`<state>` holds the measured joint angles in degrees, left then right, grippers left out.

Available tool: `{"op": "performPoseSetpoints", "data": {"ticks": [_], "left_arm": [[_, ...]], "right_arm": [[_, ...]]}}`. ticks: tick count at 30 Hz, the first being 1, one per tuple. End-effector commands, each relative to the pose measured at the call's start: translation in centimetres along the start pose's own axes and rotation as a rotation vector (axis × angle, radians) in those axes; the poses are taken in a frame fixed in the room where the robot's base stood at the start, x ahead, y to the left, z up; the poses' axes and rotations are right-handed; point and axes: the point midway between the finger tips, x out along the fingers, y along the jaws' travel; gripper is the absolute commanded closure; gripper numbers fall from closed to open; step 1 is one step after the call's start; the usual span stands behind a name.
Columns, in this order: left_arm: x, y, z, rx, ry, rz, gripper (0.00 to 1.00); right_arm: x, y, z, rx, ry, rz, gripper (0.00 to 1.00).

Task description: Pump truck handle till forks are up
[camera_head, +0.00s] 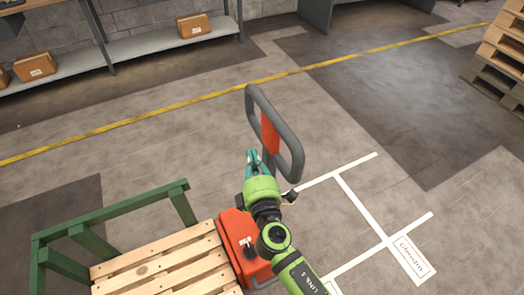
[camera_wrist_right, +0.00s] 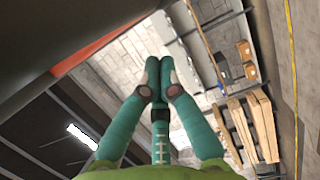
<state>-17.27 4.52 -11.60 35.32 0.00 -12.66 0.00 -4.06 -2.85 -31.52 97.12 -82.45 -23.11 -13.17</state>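The pallet truck's handle is a grey upright loop (camera_head: 292,148) with an orange panel (camera_head: 270,132), in the middle of the head view. The orange truck body (camera_head: 236,228) is below it, beside the wooden pallet (camera_head: 165,268). My right gripper (camera_head: 252,157) is at the loop's lower left side. In the right wrist view its teal fingers (camera_wrist_right: 159,72) come together at the tips, with nothing seen between them. A large dark shape with an orange edge, likely the handle, fills that view's upper left. Contact is unclear. The forks are hidden. My left gripper is out of view.
Shelves with cardboard boxes (camera_head: 194,26) line the back left. Stacked pallets (camera_head: 500,60) stand at upper right. A yellow floor line (camera_head: 200,97) crosses behind. The floor right of the handle is clear, with white markings.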

Motion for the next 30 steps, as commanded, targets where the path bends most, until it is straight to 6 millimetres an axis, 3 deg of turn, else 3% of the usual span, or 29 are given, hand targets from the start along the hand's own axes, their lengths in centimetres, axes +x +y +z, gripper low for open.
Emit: {"op": "performPoseSetpoints", "data": {"ticks": [6, 22, 26, 30], "left_arm": [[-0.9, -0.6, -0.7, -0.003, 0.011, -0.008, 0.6], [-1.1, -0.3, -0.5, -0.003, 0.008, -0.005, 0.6], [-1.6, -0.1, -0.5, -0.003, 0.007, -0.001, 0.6], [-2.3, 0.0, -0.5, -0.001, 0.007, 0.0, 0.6]], "right_arm": [[0.5, 0.1, 2.0, 0.0, 0.002, 0.0, 1.0], [0.7, 0.1, 3.0, 0.011, 0.001, -0.003, 1.0], [1.1, 0.3, 4.9, 0.041, -0.001, -0.01, 1.0], [2.1, 0.5, 8.6, 0.105, -0.002, -0.026, 1.0]]}}
